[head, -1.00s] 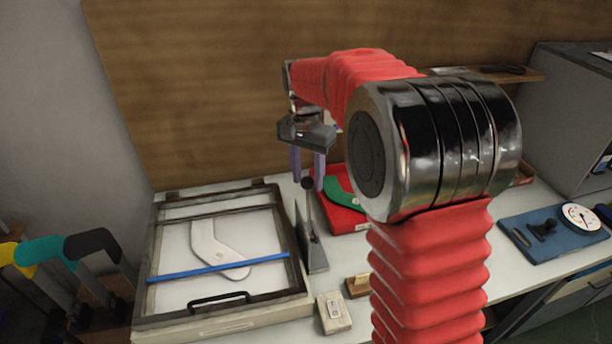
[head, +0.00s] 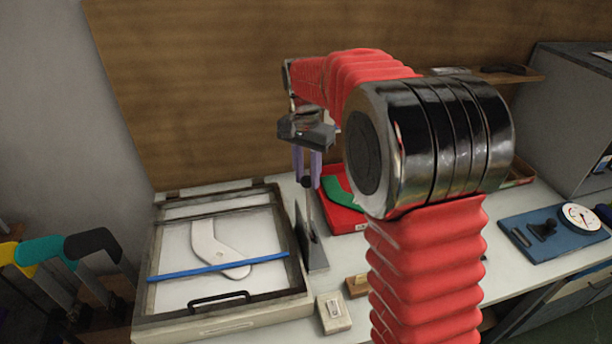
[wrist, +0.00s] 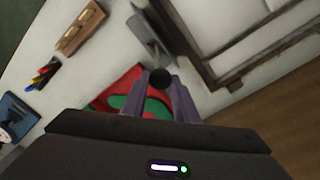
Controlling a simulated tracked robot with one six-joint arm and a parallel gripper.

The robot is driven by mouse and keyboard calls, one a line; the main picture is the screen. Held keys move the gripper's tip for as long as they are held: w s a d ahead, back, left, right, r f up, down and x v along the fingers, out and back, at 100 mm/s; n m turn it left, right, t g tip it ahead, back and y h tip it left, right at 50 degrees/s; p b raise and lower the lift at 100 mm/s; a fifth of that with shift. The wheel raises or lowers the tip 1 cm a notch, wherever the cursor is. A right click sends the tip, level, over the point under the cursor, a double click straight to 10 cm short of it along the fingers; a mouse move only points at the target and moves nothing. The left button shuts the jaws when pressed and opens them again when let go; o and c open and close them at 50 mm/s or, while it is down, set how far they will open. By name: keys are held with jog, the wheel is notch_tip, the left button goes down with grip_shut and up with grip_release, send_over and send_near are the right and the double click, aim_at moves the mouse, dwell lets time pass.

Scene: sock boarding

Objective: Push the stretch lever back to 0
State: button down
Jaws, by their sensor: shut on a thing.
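The stretch lever (head: 308,205) is a thin upright rod with a dark ball knob, rising from a grey metal bracket (head: 315,252) beside the framed board. In the wrist view the dark knob (wrist: 160,77) sits between the tips of my purple fingers. My gripper (head: 308,180) points down over the lever and is shut on the knob. The wrist view also shows my gripper (wrist: 165,90) from behind. I cannot read any scale or 0 mark on the bracket.
The framed board (head: 168,300) with a white sock form (head: 215,248) and a blue bar lies left of the lever. A red tray (head: 340,218) with a green form stands close on the right. A small pale block (head: 334,313) lies in front.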

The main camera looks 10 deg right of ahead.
jog(key=w+f, duration=0.1)
jog(key=w, duration=0.5)
jog(key=shift+f, duration=0.4)
jog(key=c, duration=1.4)
grip_release()
jog(key=shift+f, duration=0.1)
notch_tip(320, 180, up, 14)
jog(key=shift+w+a+f, duration=0.15)
jog(key=shift+w+a, duration=0.1)
